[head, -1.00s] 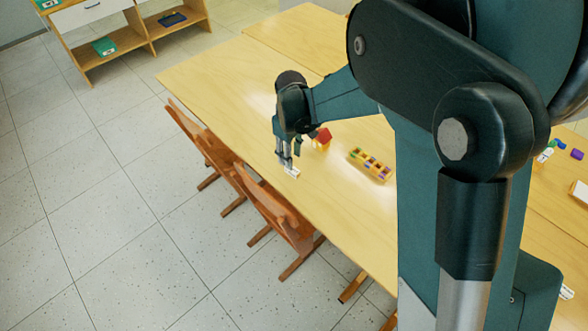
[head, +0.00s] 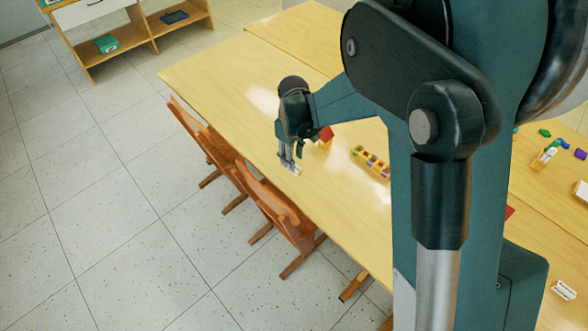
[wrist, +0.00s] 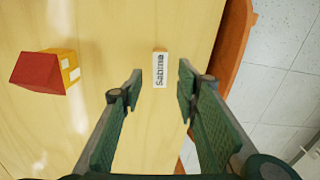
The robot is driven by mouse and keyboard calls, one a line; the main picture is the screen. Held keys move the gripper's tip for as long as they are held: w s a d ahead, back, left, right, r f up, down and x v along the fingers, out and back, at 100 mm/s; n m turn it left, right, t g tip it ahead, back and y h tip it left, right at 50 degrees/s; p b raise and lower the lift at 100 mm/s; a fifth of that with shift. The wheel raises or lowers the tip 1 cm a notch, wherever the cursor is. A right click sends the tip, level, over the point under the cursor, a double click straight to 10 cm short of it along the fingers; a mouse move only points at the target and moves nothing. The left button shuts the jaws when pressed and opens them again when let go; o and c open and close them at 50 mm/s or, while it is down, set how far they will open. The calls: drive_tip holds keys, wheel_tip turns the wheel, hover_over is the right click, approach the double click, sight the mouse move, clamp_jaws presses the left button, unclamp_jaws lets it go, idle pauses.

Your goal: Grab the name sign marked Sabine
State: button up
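The name sign (wrist: 160,69) is a small white block with dark lettering that reads Sabine, lying on the wooden table near its edge. In the head view the sign (head: 296,170) shows as a small white patch right by my fingertips. My gripper (wrist: 158,85) is open in the wrist view, with one finger on each side of the sign and clear gaps between. No contact with the sign shows. In the head view my gripper (head: 289,166) points down at the table edge, low over the sign.
A red-roofed toy house (wrist: 47,71) stands left of the sign in the wrist view. A yellow tray of colourful pieces (head: 371,161) lies farther along the table. Wooden chairs (head: 275,205) stand along the near edge. Another white sign (head: 563,290) lies at lower right.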

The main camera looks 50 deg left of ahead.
drive_tip(key=shift+f, duration=0.1)
drive_tip(key=shift+d+f+b, duration=0.1)
drive_tip(key=shift+f+b, duration=0.5)
drive_tip(key=shift+f, duration=1.9)
drive_tip(key=shift+c, duration=0.4)
drive_tip(key=c, duration=0.8)
